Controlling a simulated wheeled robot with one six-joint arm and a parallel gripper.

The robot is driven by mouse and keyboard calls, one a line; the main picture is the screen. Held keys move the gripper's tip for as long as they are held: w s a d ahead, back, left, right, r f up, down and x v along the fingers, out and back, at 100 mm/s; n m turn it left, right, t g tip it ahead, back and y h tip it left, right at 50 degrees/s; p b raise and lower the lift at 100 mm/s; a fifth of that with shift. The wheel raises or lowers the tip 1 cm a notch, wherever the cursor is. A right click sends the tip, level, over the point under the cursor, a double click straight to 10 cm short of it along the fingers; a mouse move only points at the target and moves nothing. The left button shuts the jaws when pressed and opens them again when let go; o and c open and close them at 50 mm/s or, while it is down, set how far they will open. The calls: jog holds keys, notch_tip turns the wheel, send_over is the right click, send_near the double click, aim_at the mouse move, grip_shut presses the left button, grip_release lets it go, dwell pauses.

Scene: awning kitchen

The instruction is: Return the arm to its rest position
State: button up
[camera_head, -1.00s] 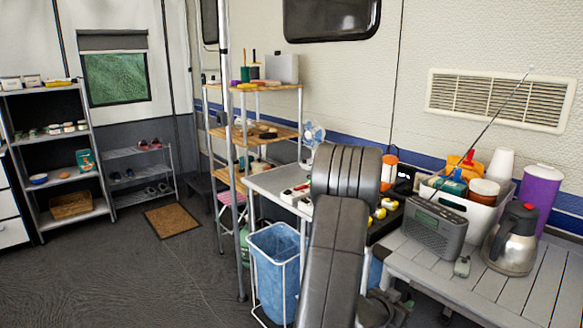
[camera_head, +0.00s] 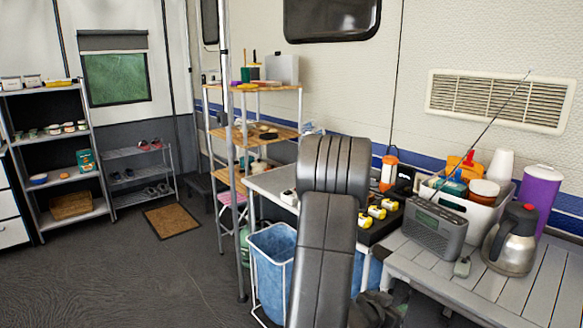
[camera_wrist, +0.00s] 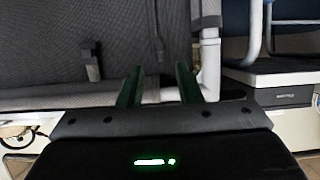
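My arm (camera_head: 325,225) rises in the lower middle of the head view, folded in front of the tables, and hides part of them. My gripper (camera_wrist: 158,78) shows in the wrist view with two dark green fingers standing apart. I see nothing held between them. Behind the fingers are a dark grey panel and a pale frame bar. In the head view my gripper cannot be clearly made out; it seems hidden low behind the arm.
A slatted table (camera_head: 535,290) on the right bears a radio (camera_head: 435,232), a steel jug (camera_head: 510,245) and a white bin (camera_head: 478,212). A blue bin (camera_head: 272,265) stands left of my arm. The floor (camera_head: 120,270) at left is clear.

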jog(key=x, duration=0.3)
jog(key=f+b+x, duration=0.1)
jog(key=x, duration=0.2)
jog(key=shift+d+f, duration=0.1)
jog(key=shift+f, duration=0.2)
notch_tip(320, 180, down, 60)
jog(key=b, duration=2.5)
jog(key=shift+f, duration=0.2)
jog(key=shift+b, duration=0.3)
